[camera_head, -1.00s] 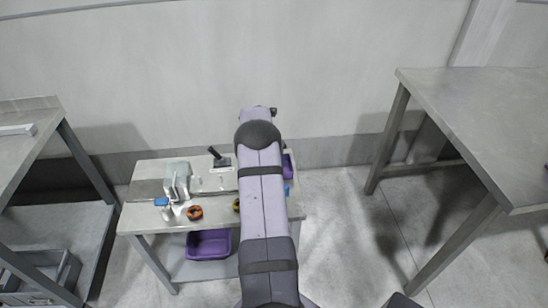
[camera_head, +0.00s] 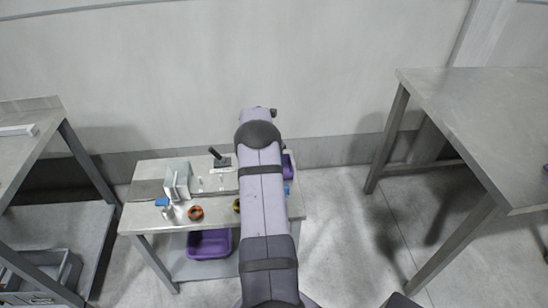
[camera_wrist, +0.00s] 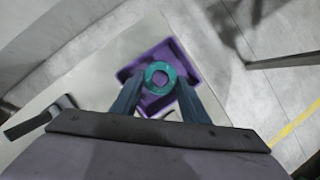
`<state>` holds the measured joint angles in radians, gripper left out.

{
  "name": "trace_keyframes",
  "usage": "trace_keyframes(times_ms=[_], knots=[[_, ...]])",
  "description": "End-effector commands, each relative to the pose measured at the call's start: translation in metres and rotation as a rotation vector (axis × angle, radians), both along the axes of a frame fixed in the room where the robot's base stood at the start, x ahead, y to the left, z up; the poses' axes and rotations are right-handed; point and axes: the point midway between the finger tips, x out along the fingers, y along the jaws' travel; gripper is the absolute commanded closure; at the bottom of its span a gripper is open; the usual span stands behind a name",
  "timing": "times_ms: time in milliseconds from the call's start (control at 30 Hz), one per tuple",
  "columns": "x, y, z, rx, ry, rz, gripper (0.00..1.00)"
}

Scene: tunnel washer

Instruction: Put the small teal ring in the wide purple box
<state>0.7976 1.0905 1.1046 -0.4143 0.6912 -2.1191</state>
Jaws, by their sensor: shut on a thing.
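The small teal ring (camera_wrist: 150,73) shows in the wrist view between the fingertips of my gripper (camera_wrist: 160,84), which is shut on it. A purple box (camera_wrist: 187,98) lies behind and below the ring in that view, so the ring appears in front of the box's opening. The height of the ring above the box is hard to tell. In the head view a purple box (camera_head: 289,166) shows partly at the right end of the small table, mostly hidden by my arm. My gripper and the ring are hidden in the head view.
The small table (camera_head: 151,219) also bears an orange ring (camera_head: 196,207), a pale metal bracket (camera_head: 180,182), a blue-topped item (camera_head: 162,202) and a black-handled item (camera_head: 220,160). A purple bin (camera_head: 209,256) is on its lower shelf. A larger table (camera_head: 480,120) stands right, across clear floor.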

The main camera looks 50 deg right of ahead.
Motion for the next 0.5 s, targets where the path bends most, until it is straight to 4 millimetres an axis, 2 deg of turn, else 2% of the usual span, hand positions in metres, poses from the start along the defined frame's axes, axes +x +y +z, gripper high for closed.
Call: trace_keyframes(times_ms=[367, 400, 467, 500], knots=[[0.0001, -0.0002, -0.0001, -0.001, 0.0, 0.0, 0.84], [0.0001, -0.0002, -0.0001, 0.0, 0.0, 0.0, 0.55], [0.0, -0.0002, 0.0, -0.001, 0.0, 0.0, 0.4], [0.0, -0.0002, 0.0, -0.001, 0.0, 0.0, 0.38]])
